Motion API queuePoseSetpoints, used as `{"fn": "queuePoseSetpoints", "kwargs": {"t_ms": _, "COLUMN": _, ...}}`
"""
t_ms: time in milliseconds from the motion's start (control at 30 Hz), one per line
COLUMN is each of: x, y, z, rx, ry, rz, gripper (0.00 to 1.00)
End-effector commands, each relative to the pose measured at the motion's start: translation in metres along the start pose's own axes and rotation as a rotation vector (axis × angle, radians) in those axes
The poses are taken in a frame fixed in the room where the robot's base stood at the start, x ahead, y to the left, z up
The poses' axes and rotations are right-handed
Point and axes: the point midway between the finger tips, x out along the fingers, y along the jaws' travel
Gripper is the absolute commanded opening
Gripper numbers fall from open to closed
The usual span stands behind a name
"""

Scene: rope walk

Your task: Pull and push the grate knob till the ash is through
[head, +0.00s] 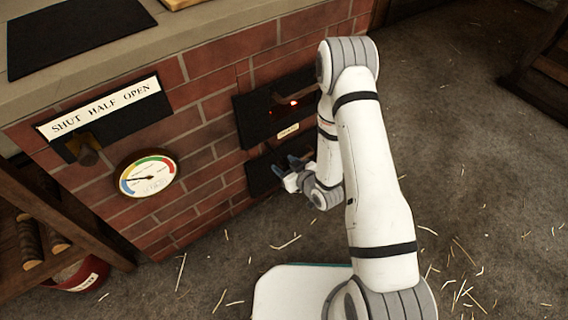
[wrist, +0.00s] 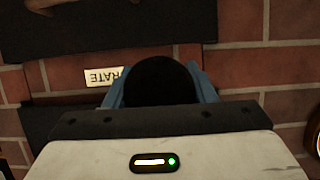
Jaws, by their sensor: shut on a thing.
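The grate knob (wrist: 162,82) is a round black knob in the wrist view, in front of the brick wall. My gripper (wrist: 160,88) has its two blue fingers on either side of it and is shut on it. In the head view my gripper (head: 288,164) is low at the brick front, by the lower dark plate (head: 262,180); the knob cannot be made out there. A small label (wrist: 104,76) ending in "RATE" sits behind the knob. Above, a dark firebox opening (head: 285,106) shows a few red embers. The ash cannot be told apart.
A dial gauge (head: 147,173) and a damper plate (head: 108,112) marked SHUT, HALF, OPEN are on the brick wall to the left. A wooden rack (head: 60,225) and a red bucket (head: 82,274) stand at lower left. Straw litters the open floor (head: 225,270).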

Motion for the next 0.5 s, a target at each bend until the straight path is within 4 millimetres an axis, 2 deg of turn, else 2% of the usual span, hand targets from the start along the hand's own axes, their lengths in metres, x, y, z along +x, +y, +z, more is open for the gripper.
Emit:
{"fn": "queuePoseSetpoints", "kwargs": {"t_ms": 33, "x": 0.0005, "y": 0.0008, "z": -0.0004, "rx": -0.001, "ry": 0.002, "rz": 0.002, "gripper": 0.52}}
{"fn": "queuePoseSetpoints", "kwargs": {"t_ms": 267, "x": 0.0007, "y": 0.0000, "z": -0.0005, "rx": -0.001, "ry": 0.001, "rz": 0.000, "gripper": 0.71}}
{"fn": "queuePoseSetpoints", "kwargs": {"t_ms": 500, "x": -0.0004, "y": -0.0003, "z": -0.0006, "rx": -0.001, "ry": 0.001, "rz": 0.000, "gripper": 0.71}}
